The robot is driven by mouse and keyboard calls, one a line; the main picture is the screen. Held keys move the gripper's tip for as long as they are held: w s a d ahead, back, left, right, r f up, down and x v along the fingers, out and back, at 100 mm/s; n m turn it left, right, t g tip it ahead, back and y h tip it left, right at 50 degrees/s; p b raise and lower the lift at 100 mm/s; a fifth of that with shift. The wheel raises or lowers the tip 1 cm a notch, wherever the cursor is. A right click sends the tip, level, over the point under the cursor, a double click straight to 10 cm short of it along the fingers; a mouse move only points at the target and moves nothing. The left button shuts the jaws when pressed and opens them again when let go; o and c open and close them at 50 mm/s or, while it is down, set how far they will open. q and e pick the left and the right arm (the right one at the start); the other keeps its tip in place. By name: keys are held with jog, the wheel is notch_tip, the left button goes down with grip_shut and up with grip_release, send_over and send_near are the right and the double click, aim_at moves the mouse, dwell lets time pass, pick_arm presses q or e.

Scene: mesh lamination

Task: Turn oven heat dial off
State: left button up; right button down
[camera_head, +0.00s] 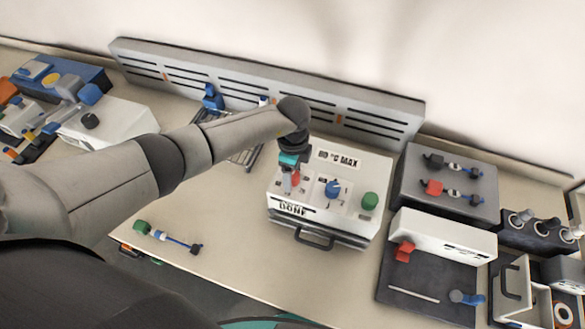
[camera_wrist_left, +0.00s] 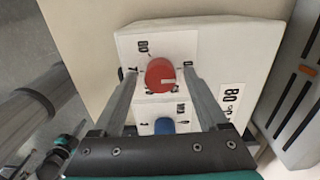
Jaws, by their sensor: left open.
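The white oven box (camera_head: 340,212) stands on the bench with a front handle and labels reading "80 °C MAX" and "DONE". On its top are a red dial (camera_head: 295,178), a blue dial (camera_head: 333,188) and a green knob (camera_head: 370,201). My left gripper (camera_head: 289,178) is above the red dial and partly hides it. I cannot tell whether the fingers touch the red dial.
A slotted grey rail (camera_head: 260,82) runs along the back of the bench. A wire rack (camera_head: 243,155) stands behind my left arm. A tool with a green end (camera_head: 167,237) lies at the front left. Grey and black stations (camera_head: 450,170) stand at the right.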

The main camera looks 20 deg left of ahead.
pick_arm(q)
jog(key=shift+r, duration=0.15)
notch_tip(320, 180, up, 15)
jog(key=b, duration=0.1)
dwell(0.3)
dwell(0.4)
